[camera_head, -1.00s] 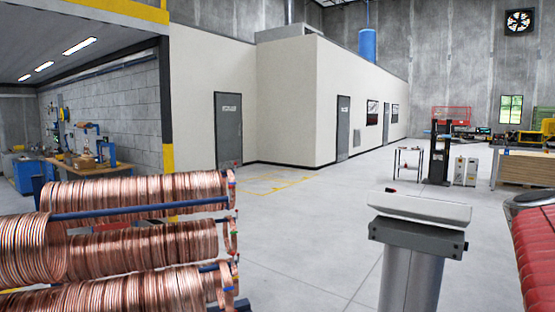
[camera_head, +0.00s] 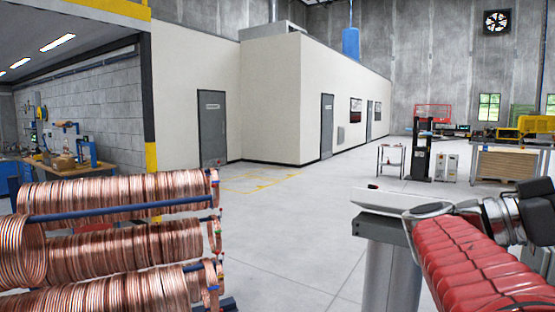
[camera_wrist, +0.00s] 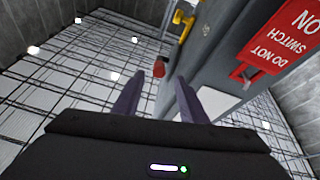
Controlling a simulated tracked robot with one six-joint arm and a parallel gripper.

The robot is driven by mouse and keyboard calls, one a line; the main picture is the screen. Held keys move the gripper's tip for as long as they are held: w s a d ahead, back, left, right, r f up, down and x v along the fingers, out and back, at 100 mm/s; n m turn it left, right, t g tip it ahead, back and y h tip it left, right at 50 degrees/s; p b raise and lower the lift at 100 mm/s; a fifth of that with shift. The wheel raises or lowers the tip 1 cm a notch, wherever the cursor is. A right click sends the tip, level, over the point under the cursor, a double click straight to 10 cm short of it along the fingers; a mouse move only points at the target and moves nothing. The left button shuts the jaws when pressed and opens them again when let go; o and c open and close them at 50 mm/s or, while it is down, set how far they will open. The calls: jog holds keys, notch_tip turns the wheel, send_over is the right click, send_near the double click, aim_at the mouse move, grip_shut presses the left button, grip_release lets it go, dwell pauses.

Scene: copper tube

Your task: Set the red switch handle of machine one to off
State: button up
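My gripper (camera_wrist: 158,88) shows in the wrist view with its two dark purplish fingers apart and nothing between them. A small rounded red piece (camera_wrist: 159,67), which looks like the tip of the red switch handle, sits just beyond the fingertips, closer to the left finger. Whether a finger touches it, and its switch position, I cannot tell. A grey cabinet (camera_wrist: 228,38) stands right of it and bears a red sign (camera_wrist: 285,40), upside down, reading "DO NOT SWITCH ON". The head view does not show my gripper; my red-sleeved arm fills its lower right.
A yellow fitting (camera_wrist: 186,22) shows near the cabinet's upper edge. In the head view, copper coils (camera_head: 120,240) on a blue rack stand at left. A grey pedestal (camera_head: 388,262) with a light top stands beside my arm. The floor between them is clear.

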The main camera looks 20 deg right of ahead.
jog(key=shift+w, duration=0.1)
jog(key=shift+c, duration=0.3)
jog(key=shift+w+f, duration=0.1)
jog(key=shift+w, duration=0.3)
jog(key=c, duration=0.3)
jog(key=shift+t, duration=0.6)
jog(key=w+r, duration=0.1)
jog(key=w, duration=0.1)
jog(key=w+r, duration=0.3)
jog(key=shift+w+d, duration=0.15)
jog(key=shift+w, duration=0.2)
grip_shut()
jog(key=r, duration=0.1)
jog(key=a+r+y, duration=0.1)
jog(key=r, duration=0.1)
jog(key=a+r+y, duration=0.1)
jog(key=shift+s+a+r+m, duration=0.1)
jog(key=shift+s+r+m, duration=0.05)
jog(key=shift+m, duration=0.15)
